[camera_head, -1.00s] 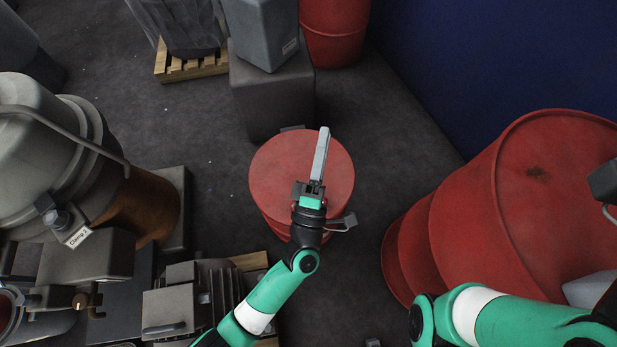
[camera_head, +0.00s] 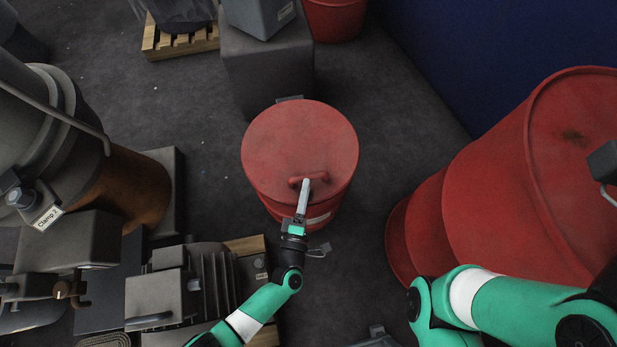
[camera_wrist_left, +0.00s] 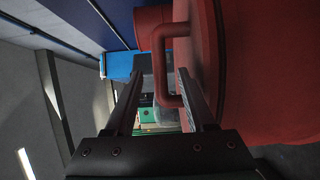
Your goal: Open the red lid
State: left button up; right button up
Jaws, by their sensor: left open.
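The red lid (camera_head: 295,145) sits closed on a red drum (camera_head: 326,212) in the middle of the head view. A red handle (camera_head: 309,179) stands on the near part of the lid. My left gripper (camera_head: 305,183) is at this handle. In the left wrist view the handle (camera_wrist_left: 166,72) shows between the two open fingers of the left gripper (camera_wrist_left: 160,85), near their tips. The lid (camera_wrist_left: 205,60) fills the right side there. I cannot tell whether a finger touches the handle. My right gripper is not in view; the right arm crosses the lower right.
Large red drums (camera_head: 490,170) lie at the right. A grey block (camera_head: 268,75) stands just behind the lidded drum. A grey motor unit (camera_head: 180,285) is at the lower left, and a grey vessel (camera_head: 60,130) stands at the left.

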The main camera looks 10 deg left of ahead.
aim_at(308, 176)
pick_arm(q)
jog(key=w+b, duration=0.1)
jog(key=w, duration=0.3)
jog(key=shift+w+a, duration=0.1)
jog(key=shift+w, duration=0.25)
jog(key=shift+c, duration=0.3)
grip_shut()
dwell(0.8)
